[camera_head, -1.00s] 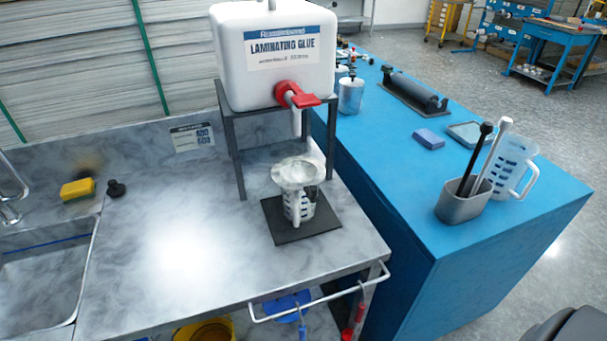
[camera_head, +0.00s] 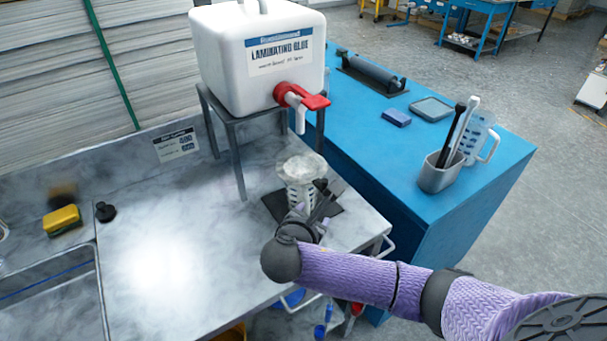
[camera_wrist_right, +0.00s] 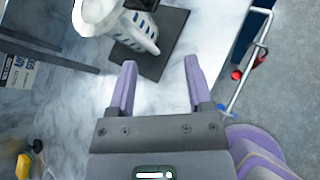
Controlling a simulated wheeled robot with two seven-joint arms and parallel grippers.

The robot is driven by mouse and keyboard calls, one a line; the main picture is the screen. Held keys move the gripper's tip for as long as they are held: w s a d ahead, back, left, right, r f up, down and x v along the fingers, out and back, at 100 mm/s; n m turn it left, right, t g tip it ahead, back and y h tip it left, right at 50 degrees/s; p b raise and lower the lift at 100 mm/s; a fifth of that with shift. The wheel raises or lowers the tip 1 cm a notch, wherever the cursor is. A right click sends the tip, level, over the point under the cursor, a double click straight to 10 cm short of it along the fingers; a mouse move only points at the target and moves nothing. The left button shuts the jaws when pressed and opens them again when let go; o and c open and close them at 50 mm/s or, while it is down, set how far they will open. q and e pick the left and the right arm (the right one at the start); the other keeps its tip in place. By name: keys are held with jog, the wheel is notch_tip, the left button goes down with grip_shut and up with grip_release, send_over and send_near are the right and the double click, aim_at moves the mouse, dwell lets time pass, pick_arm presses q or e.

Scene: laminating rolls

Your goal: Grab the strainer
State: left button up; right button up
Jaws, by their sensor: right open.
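The strainer (camera_head: 302,167), a pale round funnel shape, sits on top of a clear measuring cup (camera_head: 297,196) with dark markings. The cup stands on a dark square mat (camera_head: 274,205) below the glue tap. In the right wrist view the strainer (camera_wrist_right: 98,14) and cup (camera_wrist_right: 135,30) are at the top left, beyond my fingers. My right gripper (camera_head: 322,198) is at the front right of the cup, partly covering it and the mat. It also shows in the wrist view (camera_wrist_right: 158,66), open with nothing between its fingers. My left gripper is out of view.
A white laminating glue tank (camera_head: 262,55) with a red tap (camera_head: 300,99) stands on a metal stand (camera_head: 238,160) over the mat. A rail (camera_wrist_right: 250,65) runs along the counter's edge. A sink (camera_head: 50,295) is at left. The blue table (camera_head: 400,175) holds a tool bin (camera_head: 438,175) and jug (camera_head: 478,135).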

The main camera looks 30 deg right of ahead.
aim_at(324, 182)
jog(key=shift+n+t+h, duration=0.4)
jog(key=shift+n+h, duration=0.2)
jog(key=shift+h, duration=0.1)
jog(key=w+d+b, duration=0.1)
jog(key=w+d, duration=0.2)
jog(key=w+d+b, duration=0.2)
jog(key=w+d, duration=0.2)
jog(key=shift+w+d+b, duration=0.1)
jog(key=shift+d+b, duration=0.2)
jog(key=shift+w+d, duration=0.3)
jog(key=shift+d, duration=0.05)
grip_shut()
